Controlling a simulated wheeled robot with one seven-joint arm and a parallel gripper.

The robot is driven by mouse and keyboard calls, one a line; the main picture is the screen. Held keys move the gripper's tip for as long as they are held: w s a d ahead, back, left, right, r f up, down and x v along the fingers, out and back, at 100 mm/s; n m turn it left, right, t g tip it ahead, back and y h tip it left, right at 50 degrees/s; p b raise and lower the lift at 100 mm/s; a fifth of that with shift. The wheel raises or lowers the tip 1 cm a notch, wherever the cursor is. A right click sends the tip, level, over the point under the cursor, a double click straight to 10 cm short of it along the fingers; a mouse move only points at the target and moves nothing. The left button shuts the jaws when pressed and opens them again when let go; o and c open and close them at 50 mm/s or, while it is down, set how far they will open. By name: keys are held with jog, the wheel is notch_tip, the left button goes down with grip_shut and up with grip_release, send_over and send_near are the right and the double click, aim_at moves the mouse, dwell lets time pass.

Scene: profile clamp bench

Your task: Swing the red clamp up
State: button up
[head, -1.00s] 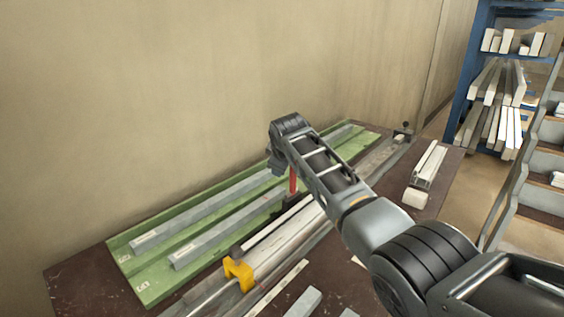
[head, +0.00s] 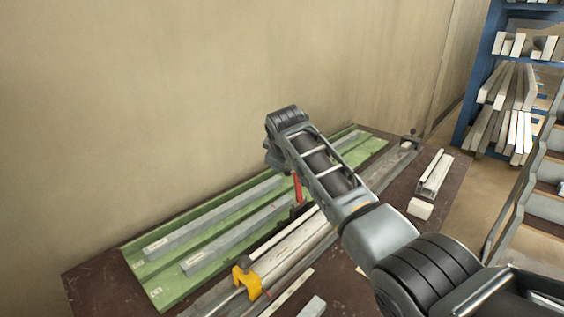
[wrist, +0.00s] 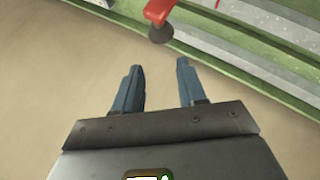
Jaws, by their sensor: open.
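The red clamp (head: 297,188) shows in the head view as a short red bar on the bench, just below and partly behind my arm's end. In the wrist view, a red arm of the clamp (wrist: 158,11) enters at the top edge. It ends in a dark round tip (wrist: 160,34), which lies beyond my fingertips and roughly between their lines. My gripper (wrist: 158,76) is open, with nothing between its two blue-grey fingers. The fingers appear apart from the clamp. In the head view my fingers are hidden or too small to tell, and the clamp's base is unclear.
A yellow clamp (head: 246,281) sits nearer on the long profile. A green tray (head: 160,287) with grey bars lies along the wall side. Loose pieces (head: 420,208) lie on the brown bench at right. A blue rack (head: 467,125) stands behind.

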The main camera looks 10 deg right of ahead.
jog(key=shift+s+a+r, duration=0.1)
jog(key=shift+a+r, duration=0.1)
jog(key=shift+r, duration=0.25)
jog(key=shift+s+r, duration=0.1)
jog(key=b+v, duration=0.1)
jog(key=v, duration=0.6)
jog(key=shift+s+r, duration=0.15)
jog(key=shift+r, duration=0.1)
dwell(0.3)
